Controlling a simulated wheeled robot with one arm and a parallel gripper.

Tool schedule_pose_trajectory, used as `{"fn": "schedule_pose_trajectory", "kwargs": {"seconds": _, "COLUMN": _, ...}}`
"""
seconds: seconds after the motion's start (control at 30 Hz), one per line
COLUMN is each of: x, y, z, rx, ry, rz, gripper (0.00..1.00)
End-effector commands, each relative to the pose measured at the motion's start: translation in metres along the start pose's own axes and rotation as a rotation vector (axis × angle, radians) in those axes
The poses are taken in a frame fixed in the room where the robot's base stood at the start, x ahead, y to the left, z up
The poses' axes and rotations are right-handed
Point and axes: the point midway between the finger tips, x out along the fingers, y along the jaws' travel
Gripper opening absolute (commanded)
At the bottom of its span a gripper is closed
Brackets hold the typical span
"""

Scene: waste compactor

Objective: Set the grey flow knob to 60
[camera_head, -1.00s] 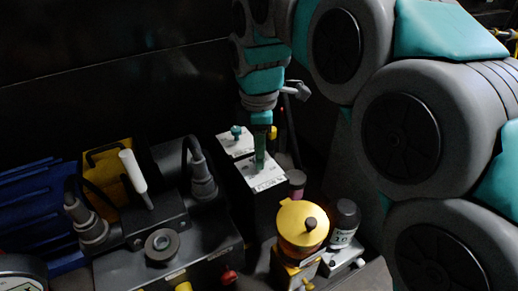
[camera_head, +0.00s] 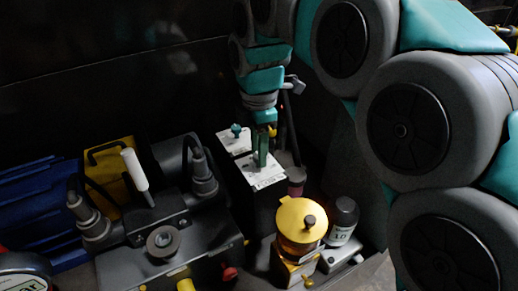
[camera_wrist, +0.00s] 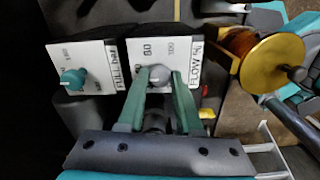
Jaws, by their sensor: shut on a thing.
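My gripper (camera_wrist: 159,78) is shut on the knob, one green finger on each side. Which mark the knob points to cannot be made out. In the head view my gripper (camera_head: 261,150) reaches down onto the white-topped flow box (camera_head: 266,180), and its fingers hide the knob there.
A teal knob (camera_wrist: 73,79) on a panel marked FULL (camera_wrist: 95,65) is close on the left. A dark machine with hoses (camera_head: 165,243) fills the front left.

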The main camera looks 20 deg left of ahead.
Motion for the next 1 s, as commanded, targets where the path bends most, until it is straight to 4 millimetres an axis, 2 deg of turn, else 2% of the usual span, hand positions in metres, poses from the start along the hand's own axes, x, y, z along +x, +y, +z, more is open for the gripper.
{"fn": "schedule_pose_trajectory", "kwargs": {"seconds": 0.03, "x": -0.001, "y": 0.001, "z": 0.0, "rx": 0.0, "ry": 0.001, "rz": 0.005, "gripper": 0.0}}
{"fn": "schedule_pose_trajectory", "kwargs": {"seconds": 0.07, "x": -0.001, "y": 0.001, "z": 0.0, "rx": 0.0, "ry": 0.001, "rz": 0.005, "gripper": 0.37}}
{"fn": "schedule_pose_trajectory", "kwargs": {"seconds": 0.3, "x": -0.001, "y": 0.0, "z": 0.0, "rx": 0.0, "ry": 0.0, "rz": 0.002, "gripper": 0.64}}
{"fn": "schedule_pose_trajectory", "kwargs": {"seconds": 0.67, "x": -0.004, "y": 0.0, "z": 0.0, "rx": 0.001, "ry": 0.0, "rz": 0.0, "gripper": 0.64}}
{"fn": "schedule_pose_trajectory", "kwargs": {"seconds": 1.0, "x": -0.049, "y": 0.002, "z": 0.0, "rx": 0.001, "ry": -0.001, "rz": 0.008, "gripper": 0.64}}
